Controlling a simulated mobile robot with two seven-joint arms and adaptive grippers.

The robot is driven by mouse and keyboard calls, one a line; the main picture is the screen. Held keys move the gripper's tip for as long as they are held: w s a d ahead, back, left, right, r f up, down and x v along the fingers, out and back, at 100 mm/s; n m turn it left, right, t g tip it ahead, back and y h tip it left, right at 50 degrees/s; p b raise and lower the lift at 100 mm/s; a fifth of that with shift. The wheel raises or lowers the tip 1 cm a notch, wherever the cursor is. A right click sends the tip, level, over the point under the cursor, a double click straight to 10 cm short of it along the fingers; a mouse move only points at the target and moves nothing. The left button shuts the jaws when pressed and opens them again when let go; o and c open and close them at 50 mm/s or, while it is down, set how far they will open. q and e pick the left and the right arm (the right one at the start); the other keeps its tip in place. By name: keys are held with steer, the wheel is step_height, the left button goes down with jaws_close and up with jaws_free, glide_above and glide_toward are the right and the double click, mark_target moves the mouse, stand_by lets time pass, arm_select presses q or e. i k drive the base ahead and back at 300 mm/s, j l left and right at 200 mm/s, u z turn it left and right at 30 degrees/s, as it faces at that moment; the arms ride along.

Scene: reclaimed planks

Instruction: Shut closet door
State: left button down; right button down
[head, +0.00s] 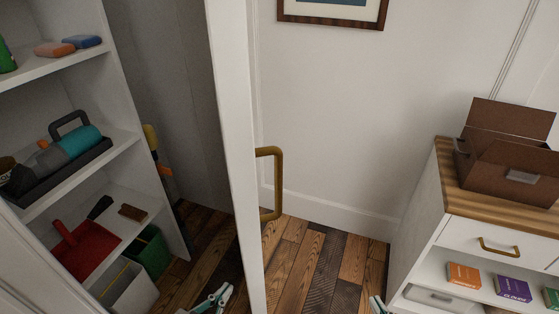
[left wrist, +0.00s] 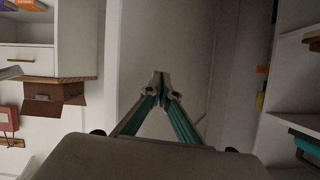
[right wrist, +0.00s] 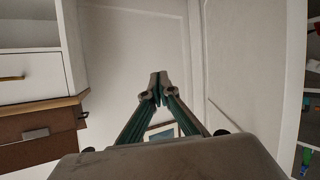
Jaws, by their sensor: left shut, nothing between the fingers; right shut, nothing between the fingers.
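The closet door (head: 233,120) stands open in the head view, a white panel seen nearly edge-on. Its brass bar handle (head: 279,185) is on the right-hand side. The closet (head: 110,75) lies open to the left of the door, with its shelves showing. My left gripper (head: 226,290) is at the bottom of the head view, left of the door's lower part; it is shut and empty in the left wrist view (left wrist: 160,76). My right gripper (head: 374,299) is at the bottom, right of the door and handle; it is shut and empty in the right wrist view (right wrist: 158,76).
The closet shelves hold a teal tool (head: 72,152), a red dustpan (head: 88,250) and bins (head: 130,291). A white cabinet (head: 418,222) with a brown open box (head: 500,160) stands at the right. Plank floor (head: 315,262) between door and cabinet is clear. A framed picture (head: 345,22) hangs behind.

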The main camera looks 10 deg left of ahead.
mark_target(226, 22)
steer(key=k+l+z, duration=0.1)
steer(key=l, duration=0.25)
steer(key=k+l+z, duration=0.1)
steer(key=k+l, duration=0.15)
steer(key=k+l+z, duration=0.1)
steer(key=l, duration=0.35)
steer(key=k, duration=0.05)
